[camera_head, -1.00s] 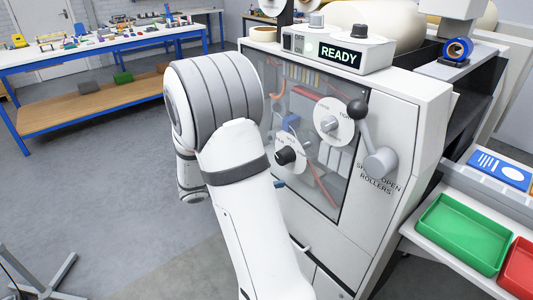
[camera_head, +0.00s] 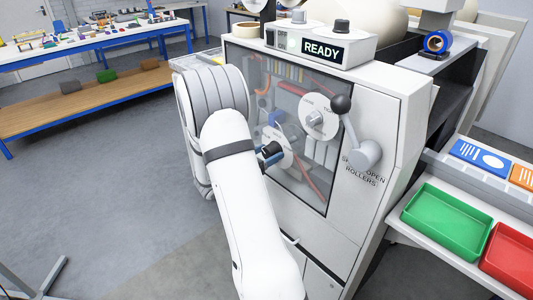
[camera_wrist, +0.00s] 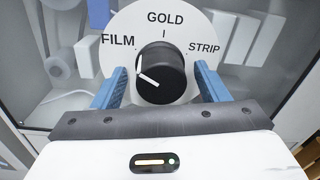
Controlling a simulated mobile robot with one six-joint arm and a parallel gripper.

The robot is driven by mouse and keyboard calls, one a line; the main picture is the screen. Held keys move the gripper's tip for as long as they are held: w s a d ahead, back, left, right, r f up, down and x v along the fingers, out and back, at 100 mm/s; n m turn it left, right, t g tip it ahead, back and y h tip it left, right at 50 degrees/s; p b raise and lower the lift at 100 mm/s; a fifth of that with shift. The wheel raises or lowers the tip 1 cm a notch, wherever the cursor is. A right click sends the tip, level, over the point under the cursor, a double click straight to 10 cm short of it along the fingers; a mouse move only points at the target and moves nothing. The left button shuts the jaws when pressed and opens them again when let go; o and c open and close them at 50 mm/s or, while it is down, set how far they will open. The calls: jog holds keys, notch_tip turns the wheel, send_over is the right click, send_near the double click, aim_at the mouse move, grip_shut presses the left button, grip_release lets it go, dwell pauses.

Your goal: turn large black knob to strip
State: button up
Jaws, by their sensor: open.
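The large black knob (camera_wrist: 161,78) sits on a round white dial (camera_wrist: 122,22) marked FILM, GOLD and STRIP. The white line on the knob points left, toward the FILM side. My gripper (camera_wrist: 160,73) is open, with one blue finger on each side of the knob. I cannot tell whether either finger touches it. In the head view the knob (camera_head: 272,147) is partly hidden by my gripper (camera_head: 269,155), and my arm covers the panel to its left.
A second white dial with a grey knob (camera_head: 316,119) is just above right. A lever with a black ball (camera_head: 341,104) stands further right, beside the roller label. The machine's display (camera_head: 323,50) reads READY. Green (camera_head: 447,219) and red trays stand at right.

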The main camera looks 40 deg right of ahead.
jog(key=shift+c, duration=0.5)
jog(key=c, duration=0.9)
